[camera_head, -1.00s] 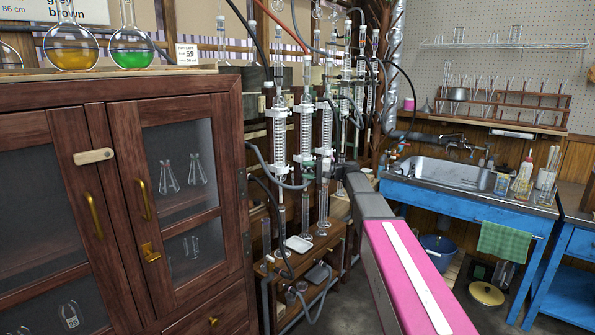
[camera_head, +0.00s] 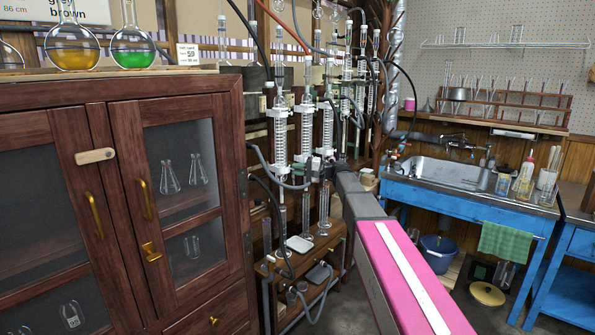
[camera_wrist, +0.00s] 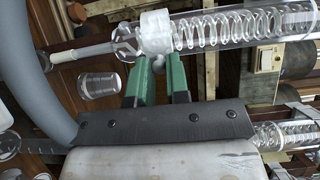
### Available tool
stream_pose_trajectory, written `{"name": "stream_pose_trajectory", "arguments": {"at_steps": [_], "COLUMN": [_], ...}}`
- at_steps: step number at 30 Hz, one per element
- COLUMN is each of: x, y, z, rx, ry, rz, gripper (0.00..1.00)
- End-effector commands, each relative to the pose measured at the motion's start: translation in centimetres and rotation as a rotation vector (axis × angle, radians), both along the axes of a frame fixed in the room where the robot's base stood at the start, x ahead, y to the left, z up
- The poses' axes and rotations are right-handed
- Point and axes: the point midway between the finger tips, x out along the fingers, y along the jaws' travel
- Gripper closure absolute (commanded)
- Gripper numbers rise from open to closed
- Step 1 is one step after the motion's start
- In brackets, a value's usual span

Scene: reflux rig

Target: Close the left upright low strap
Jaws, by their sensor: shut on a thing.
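In the wrist view a clear coil condenser (camera_wrist: 240,28) lies across the top of the picture. A whitish strap (camera_wrist: 156,32) sits around its lower end, with a small tab pointing to my gripper. My gripper (camera_wrist: 159,66), with two green fingers, is shut on this tab. The fingers hide part of the tab, and I cannot tell whether the strap is fully closed. In the head view my gripper (camera_head: 315,166) is small and partly hidden among the upright condensers. The left upright condenser (camera_head: 280,135) stands beside it.
A thick grey hose (camera_wrist: 35,75) curves close by on the left of the wrist view. A glass cylinder (camera_wrist: 100,85) stands near the fingers. The wooden cabinet (camera_head: 225,170) is left of the rig; the blue sink bench (camera_head: 470,205) is right.

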Motion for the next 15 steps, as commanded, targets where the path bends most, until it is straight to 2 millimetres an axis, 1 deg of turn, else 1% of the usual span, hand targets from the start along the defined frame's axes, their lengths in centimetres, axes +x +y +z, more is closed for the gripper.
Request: {"name": "stream_pose_trajectory", "arguments": {"at_steps": [4,9,15], "x": [0.9,1.9,2.1], "y": [0.2,0.6,0.8], "z": [0.0,0.0,0.0], "rx": [-0.001,-0.001,-0.001], "ry": [0.0,0.0,0.0], "rz": [0.06,0.184,0.266], "gripper": [1.0,1.0,1.0]}}
